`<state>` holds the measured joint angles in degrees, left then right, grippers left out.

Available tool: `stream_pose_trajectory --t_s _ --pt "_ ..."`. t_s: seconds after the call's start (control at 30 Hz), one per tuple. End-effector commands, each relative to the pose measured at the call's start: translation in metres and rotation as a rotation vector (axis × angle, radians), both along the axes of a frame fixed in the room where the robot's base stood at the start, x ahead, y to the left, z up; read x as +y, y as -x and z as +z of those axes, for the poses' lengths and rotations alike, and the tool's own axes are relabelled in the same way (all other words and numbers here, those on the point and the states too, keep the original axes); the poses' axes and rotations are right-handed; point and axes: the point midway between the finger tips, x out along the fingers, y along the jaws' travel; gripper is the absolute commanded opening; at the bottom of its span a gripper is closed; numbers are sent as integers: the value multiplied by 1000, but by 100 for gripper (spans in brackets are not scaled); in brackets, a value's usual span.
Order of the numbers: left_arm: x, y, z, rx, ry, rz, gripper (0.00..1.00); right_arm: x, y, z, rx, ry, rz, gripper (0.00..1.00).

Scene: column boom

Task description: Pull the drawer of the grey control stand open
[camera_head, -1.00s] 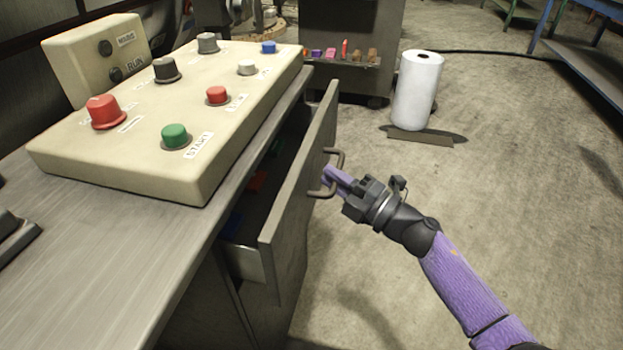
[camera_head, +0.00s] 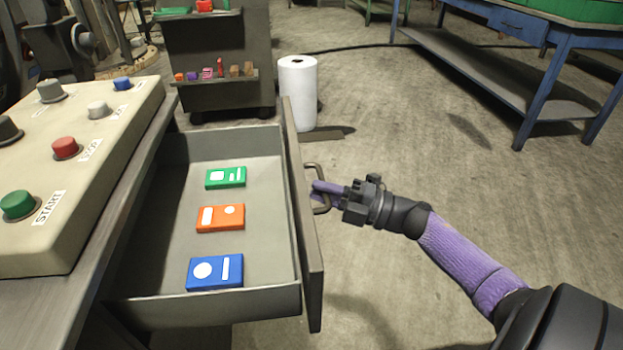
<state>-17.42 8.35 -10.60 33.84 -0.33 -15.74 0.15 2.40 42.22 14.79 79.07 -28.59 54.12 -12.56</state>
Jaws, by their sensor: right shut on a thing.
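The drawer (camera_head: 285,297) of the grey control stand (camera_head: 98,275) is well open to the right, with its inside in plain view. Its front panel (camera_head: 302,225) carries a dark bar handle (camera_head: 319,188) on the outer face. My right gripper (camera_head: 320,190) is shut on the handle, its purple fingers at the bar from the right. In the drawer lie a green box (camera_head: 226,178), an orange box (camera_head: 220,218) and a blue box (camera_head: 215,272), in a row. My left gripper is not in view.
A cream button panel (camera_head: 105,170) sits on the stand top at the left. A white roll (camera_head: 298,95) stands on the floor behind the drawer. A blue-legged bench (camera_head: 490,70) is at the back right. The floor right of the drawer is clear.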

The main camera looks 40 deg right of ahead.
Motion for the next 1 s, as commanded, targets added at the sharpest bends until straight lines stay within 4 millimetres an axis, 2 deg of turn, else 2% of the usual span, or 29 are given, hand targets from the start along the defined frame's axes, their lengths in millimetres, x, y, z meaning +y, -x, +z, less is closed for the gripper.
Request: stream_pose_trajectory --t_s 0.37,0.4,0.53,0.57,0.87,1.0 --pt "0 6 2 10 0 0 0 -2 0 4 -9 -1 -1 0" --pt "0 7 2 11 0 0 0 -2 0 4 -9 -1 -1 21" --pt "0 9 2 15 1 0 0 -2 0 3 -7 -1 -1 49" --pt "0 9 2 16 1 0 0 -2 0 3 -6 0 -1 53" --pt "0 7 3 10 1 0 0 -3 4 1 -2 0 0 53" --pt "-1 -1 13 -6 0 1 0 -14 31 -1 1 0 -4 53"
